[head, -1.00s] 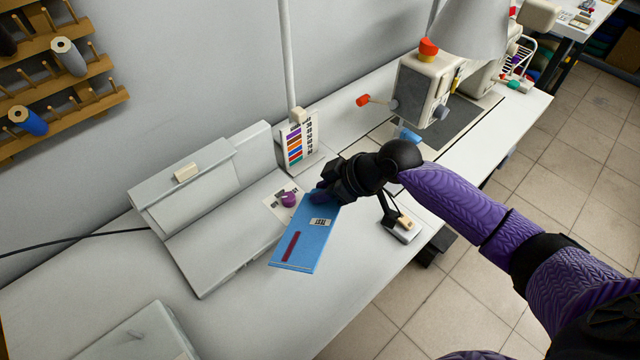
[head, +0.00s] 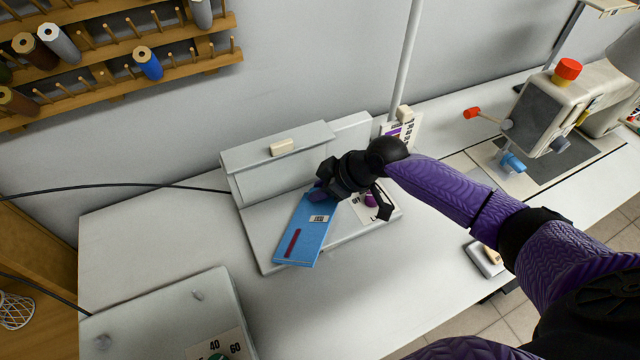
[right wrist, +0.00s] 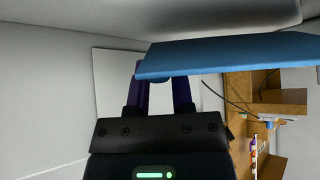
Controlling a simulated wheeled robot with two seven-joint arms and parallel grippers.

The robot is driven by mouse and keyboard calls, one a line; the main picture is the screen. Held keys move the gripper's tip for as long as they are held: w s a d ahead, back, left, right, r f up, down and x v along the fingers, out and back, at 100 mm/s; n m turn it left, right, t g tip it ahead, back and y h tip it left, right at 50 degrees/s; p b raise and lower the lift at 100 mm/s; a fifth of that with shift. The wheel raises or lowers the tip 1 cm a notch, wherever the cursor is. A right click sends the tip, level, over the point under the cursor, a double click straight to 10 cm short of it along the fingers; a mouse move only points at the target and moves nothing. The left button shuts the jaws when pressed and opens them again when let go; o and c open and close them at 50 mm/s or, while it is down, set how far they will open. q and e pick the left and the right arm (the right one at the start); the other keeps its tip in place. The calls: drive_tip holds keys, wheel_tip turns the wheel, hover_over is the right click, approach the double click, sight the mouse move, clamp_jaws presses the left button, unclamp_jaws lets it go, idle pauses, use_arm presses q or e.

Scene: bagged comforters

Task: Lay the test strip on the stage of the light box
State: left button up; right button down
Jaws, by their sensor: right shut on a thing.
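The test strip is a flat blue card (head: 305,230) with a dark red bar and a small white label. My right gripper (head: 325,192) is shut on its upper end. The card is over the stage (head: 268,222) of the grey light box (head: 275,158); I cannot tell whether it touches. In the right wrist view the blue card (right wrist: 230,55) shows nearly edge-on across the fingers (right wrist: 160,90). My left gripper is not in view.
A purple knob (head: 371,200) is at the stage's right end, partly behind my gripper. A grey box with a dial (head: 165,320) stands front left. A sewing machine (head: 545,115) stands to the right. White table (head: 140,235) is clear left of the light box.

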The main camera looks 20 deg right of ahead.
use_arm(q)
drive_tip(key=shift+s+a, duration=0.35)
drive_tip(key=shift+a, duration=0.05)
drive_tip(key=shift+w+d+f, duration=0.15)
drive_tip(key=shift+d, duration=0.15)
use_arm(e)
drive_tip(key=shift+f, duration=0.25)
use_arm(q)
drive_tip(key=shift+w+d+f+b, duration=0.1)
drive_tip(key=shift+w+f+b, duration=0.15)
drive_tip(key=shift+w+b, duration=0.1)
use_arm(e)
drive_tip(key=shift+f, duration=0.35)
drive_tip(key=shift+c, duration=2)
unclamp_jaws()
drive_tip(key=shift+o, duration=0.2)
drive_tip(key=o, duration=0.4)
drive_tip(key=shift+c, duration=0.2)
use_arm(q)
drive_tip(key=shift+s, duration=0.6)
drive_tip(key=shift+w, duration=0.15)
